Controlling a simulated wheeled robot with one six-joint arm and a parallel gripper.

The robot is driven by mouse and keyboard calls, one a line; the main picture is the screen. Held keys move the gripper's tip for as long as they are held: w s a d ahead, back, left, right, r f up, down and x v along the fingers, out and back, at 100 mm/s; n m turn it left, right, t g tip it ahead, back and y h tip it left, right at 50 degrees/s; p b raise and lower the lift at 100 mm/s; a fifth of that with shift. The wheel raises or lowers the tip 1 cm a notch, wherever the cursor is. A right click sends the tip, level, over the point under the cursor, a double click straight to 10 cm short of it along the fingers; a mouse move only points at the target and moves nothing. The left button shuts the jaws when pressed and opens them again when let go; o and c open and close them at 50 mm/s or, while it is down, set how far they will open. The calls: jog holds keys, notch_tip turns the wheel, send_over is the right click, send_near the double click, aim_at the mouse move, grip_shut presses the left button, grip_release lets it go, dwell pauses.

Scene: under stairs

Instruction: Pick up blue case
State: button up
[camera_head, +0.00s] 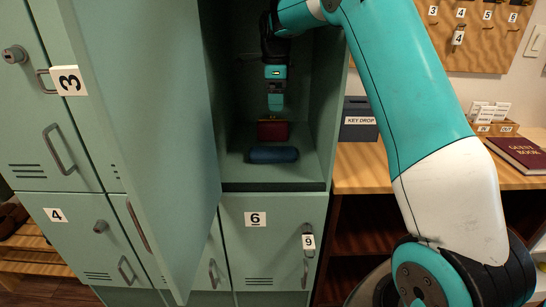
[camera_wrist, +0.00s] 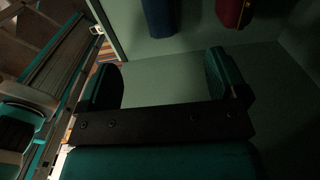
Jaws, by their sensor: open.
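The blue case (camera_head: 273,155) is a rounded, long shape lying sideways on the floor of the open locker compartment, near its front edge. In the wrist view the blue case (camera_wrist: 158,18) shows at the top, beyond the fingertips and cut off by the frame edge.
A red purse (camera_head: 272,131) stands just behind the case; it also shows in the wrist view (camera_wrist: 232,12). Locker walls enclose both sides. The open door numbered 3 (camera_head: 130,120) swings out on the left. A key drop box (camera_head: 358,120) stands on the wooden counter at right.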

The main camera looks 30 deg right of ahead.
jog(key=p, duration=0.2)
send_over(273, 149)
jog(key=f, duration=1.1)
jog(key=shift+d, duration=0.3)
jog(key=shift+w+a+f+p, duration=0.1)
jog(key=shift+f+p, duration=0.15)
jog(key=shift+f, duration=0.65)
jog(key=shift+s+a+f+p, duration=0.1)
jog(key=shift+f+p, duration=0.1)
jog(key=shift+f, duration=0.75)
jog(key=shift+w+a+f+p, duration=0.1)
jog(key=shift+f+p, duration=0.15)
jog(key=shift+f, duration=0.65)
jog(key=c, duration=1.1)
